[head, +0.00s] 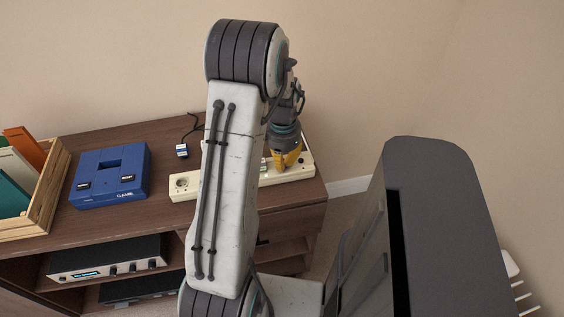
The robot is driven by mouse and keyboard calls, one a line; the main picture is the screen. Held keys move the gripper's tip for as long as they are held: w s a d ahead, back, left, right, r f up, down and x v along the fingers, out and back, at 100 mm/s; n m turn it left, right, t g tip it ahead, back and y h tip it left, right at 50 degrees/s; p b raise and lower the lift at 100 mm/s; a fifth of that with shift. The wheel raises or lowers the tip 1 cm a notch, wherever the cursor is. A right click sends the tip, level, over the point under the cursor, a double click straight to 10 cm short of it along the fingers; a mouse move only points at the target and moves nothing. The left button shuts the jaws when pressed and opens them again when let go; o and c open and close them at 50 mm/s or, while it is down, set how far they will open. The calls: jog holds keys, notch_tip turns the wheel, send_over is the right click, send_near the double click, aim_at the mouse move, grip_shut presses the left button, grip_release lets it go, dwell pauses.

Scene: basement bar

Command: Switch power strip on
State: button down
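The power strip (184,186) is a long cream-white bar lying on top of the brown wooden cabinet. A round socket shows at its left end. My arm crosses in front of the strip and hides its middle. My gripper (288,164), with yellow fingers, points down at the strip's right part and is over or touching it; I cannot tell which. A small greenish spot shows on the strip just left of the fingers. The fingers look close together, but their tips are too small to tell if they are open. The switch is not clearly visible.
A blue game console (110,174) sits left of the strip. A plug with a dark cable (182,151) lies behind the strip. A wooden crate (50,187) with colored sleeves stands at the far left. A silver audio unit (108,261) is on the shelf below. The wall is close behind.

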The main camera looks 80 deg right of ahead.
jog(key=shift+r, duration=0.1)
jog(key=shift+r+p, duration=2.6)
jog(key=shift+r, duration=0.8)
